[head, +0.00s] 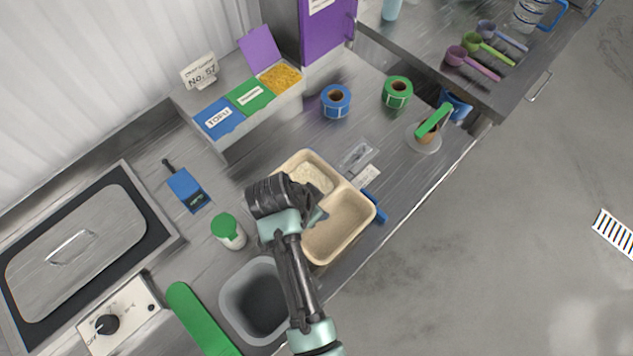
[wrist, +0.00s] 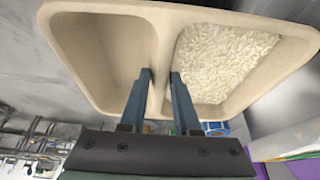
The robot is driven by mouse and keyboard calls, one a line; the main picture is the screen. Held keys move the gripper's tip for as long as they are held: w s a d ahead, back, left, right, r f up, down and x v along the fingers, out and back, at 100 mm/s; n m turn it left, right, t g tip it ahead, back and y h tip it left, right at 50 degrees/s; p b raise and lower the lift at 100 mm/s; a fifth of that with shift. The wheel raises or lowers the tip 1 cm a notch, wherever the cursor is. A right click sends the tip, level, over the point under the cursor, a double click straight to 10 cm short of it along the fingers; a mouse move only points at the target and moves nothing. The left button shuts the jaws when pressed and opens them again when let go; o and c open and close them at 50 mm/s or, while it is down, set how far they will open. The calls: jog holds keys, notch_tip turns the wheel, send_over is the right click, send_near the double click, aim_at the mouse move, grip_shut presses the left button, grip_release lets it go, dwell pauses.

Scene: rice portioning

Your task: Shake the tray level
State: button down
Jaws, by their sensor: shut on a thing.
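A beige two-compartment tray (head: 360,207) is near the counter's front edge in the head view. In the wrist view the tray (wrist: 70,60) fills most of the upper picture. Rice (wrist: 222,62) lies in one compartment, and it shows in the head view (head: 312,176) in the far compartment. The near compartment looks empty. My gripper (wrist: 160,78) is shut on the tray's divider, with one finger on each side. In the head view my gripper (head: 315,205) is over the tray and hides part of it. I cannot tell whether the tray rests on the counter.
A grey bin (head: 232,300) and a green-lidded jar (head: 228,231) stand left of the tray. A small packet (head: 357,155) and a blue item (head: 375,206) lie close by the tray.

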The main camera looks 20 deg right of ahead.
jog(key=shift+f, duration=0.65)
jog(key=shift+f+b, duration=0.1)
jog(key=shift+b, duration=0.2)
jog(key=shift+f+b, duration=0.45)
jog(key=shift+f, duration=0.2)
jog(key=shift+f, duration=0.1)
jog(key=shift+f, duration=0.25)
jog(key=c, duration=0.6)
grip_release()
jog(key=shift+o, duration=0.2)
